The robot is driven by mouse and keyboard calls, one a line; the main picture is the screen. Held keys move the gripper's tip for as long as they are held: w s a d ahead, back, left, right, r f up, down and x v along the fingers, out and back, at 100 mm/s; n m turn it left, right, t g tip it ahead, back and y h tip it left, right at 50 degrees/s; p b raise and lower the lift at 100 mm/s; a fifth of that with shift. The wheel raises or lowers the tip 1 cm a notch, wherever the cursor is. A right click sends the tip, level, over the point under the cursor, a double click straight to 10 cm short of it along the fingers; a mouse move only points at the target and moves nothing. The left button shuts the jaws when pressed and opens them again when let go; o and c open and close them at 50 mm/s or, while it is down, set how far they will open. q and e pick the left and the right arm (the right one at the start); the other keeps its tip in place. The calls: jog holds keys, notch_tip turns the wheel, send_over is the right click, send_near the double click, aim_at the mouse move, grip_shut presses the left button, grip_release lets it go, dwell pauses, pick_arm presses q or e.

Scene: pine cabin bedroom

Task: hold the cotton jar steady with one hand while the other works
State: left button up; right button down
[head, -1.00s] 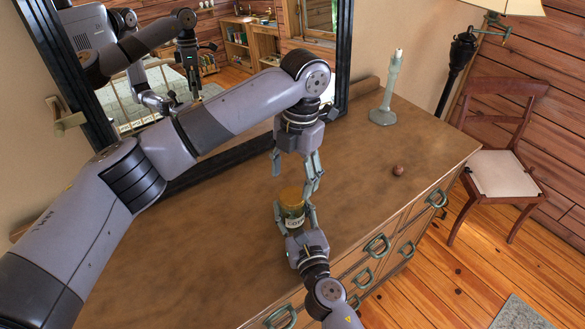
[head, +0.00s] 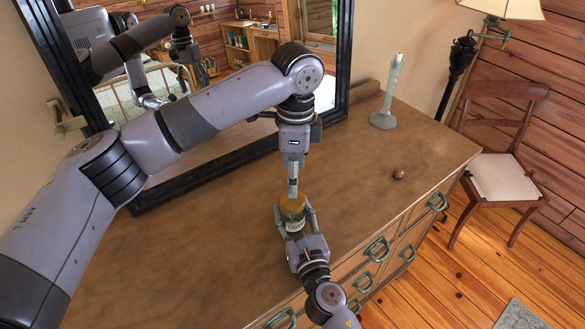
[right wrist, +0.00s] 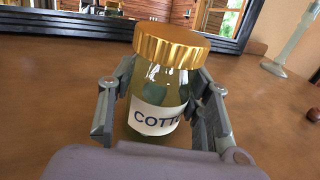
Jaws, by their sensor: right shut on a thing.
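The cotton jar (head: 293,221) stands on the dresser top. It is glass with a gold lid and a white label, and it also shows upright in the right wrist view (right wrist: 158,105). My right gripper (head: 295,218) is shut on the jar's body, with a finger on each side below the lid (right wrist: 172,45). My left gripper (head: 292,193) points down just above the lid in the head view. Its fingers are seen edge-on, so their spread is hidden. No left finger shows at the lid in the right wrist view.
The wooden dresser top (head: 230,255) is mostly clear. A pale green candlestick-like object (head: 386,100) stands toward the back right, and a small brown round object (head: 398,174) lies nearer. A dark-framed mirror (head: 345,60) stands behind. A chair (head: 503,175) is at right.

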pick_arm(q)
jog(key=n, duration=0.6)
jog(key=shift+r+n, duration=0.25)
jog(key=shift+n, duration=0.05)
jog(key=n, duration=0.5)
jog(key=shift+s+r+n, duration=0.1)
jog(key=shift+r+n, duration=0.1)
jog(key=shift+n, duration=0.1)
jog(key=shift+f, duration=4)
jog(key=shift+c, duration=0.4)
